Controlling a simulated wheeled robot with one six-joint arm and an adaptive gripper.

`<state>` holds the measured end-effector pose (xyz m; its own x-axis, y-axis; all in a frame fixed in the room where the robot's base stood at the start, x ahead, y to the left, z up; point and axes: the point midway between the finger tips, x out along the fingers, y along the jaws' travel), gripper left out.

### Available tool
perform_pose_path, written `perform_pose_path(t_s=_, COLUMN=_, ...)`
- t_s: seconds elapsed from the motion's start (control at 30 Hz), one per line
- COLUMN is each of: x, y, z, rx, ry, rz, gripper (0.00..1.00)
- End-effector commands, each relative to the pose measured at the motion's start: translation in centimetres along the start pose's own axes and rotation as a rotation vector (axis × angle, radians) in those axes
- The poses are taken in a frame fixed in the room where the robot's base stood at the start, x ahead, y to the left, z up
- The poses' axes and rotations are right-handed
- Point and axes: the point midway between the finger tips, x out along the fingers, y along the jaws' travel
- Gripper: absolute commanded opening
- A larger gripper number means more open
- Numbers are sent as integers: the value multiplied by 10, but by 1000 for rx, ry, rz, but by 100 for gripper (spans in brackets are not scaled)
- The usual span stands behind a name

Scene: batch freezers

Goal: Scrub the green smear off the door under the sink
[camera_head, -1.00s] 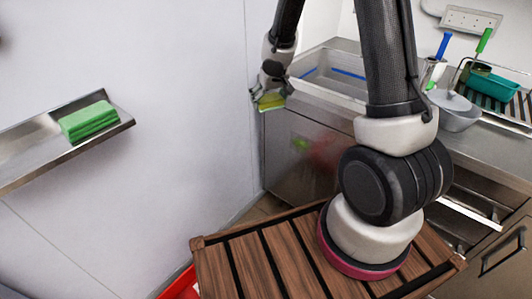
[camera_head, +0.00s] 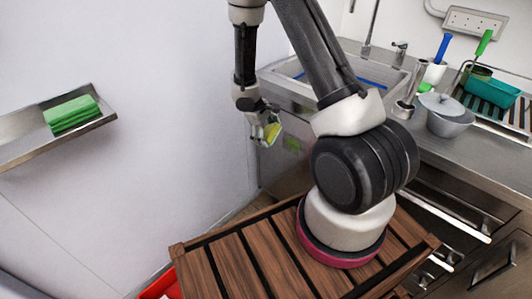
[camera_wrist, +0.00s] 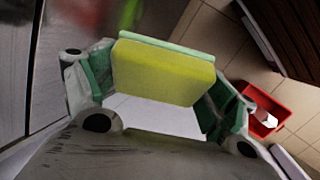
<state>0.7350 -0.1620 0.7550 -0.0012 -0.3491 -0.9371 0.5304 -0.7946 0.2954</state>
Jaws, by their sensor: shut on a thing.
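My gripper (camera_head: 262,130) is shut on a yellow sponge (camera_wrist: 160,72) with a green backing, which also shows in the head view (camera_head: 272,131). It holds the sponge in front of the steel door under the sink (camera_head: 272,172). The green smear (camera_head: 292,144) shows on the door just right of the sponge. In the wrist view the smear (camera_wrist: 130,12) shows blurred above the sponge's top edge, with a reddish patch (camera_wrist: 88,14) to its left. I cannot tell whether the sponge touches the door. My arm hides the door's right part in the head view.
The sink (camera_head: 290,85) is set in the steel counter, with a grey pan (camera_head: 448,122) and teal tub (camera_head: 492,90) to its right. A wall shelf (camera_head: 95,120) holds green cloths (camera_head: 70,114). A red container (camera_wrist: 268,105) stands on the tiled floor.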

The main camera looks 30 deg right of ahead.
Motion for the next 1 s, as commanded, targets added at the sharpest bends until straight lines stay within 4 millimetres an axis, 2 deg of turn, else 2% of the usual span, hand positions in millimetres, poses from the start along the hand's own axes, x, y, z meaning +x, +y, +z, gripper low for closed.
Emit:
perform_pose_path(t_s=0.2, x=49, y=2, z=5, rx=-344, ry=-221, rz=275, gripper=47)
perform_pose_path(t_s=0.43, x=93, y=-7, z=-14, rx=-683, ry=-339, rz=683, gripper=47)
perform_pose_path(t_s=0.6, x=106, y=-20, z=-29, rx=-796, ry=-331, rz=861, gripper=47)
perform_pose_path(t_s=0.73, x=110, y=-24, z=-33, rx=-824, ry=-324, rz=911, gripper=47)
perform_pose_path(t_s=1.0, x=117, y=-2, z=-29, rx=-824, ry=-325, rz=916, gripper=47)
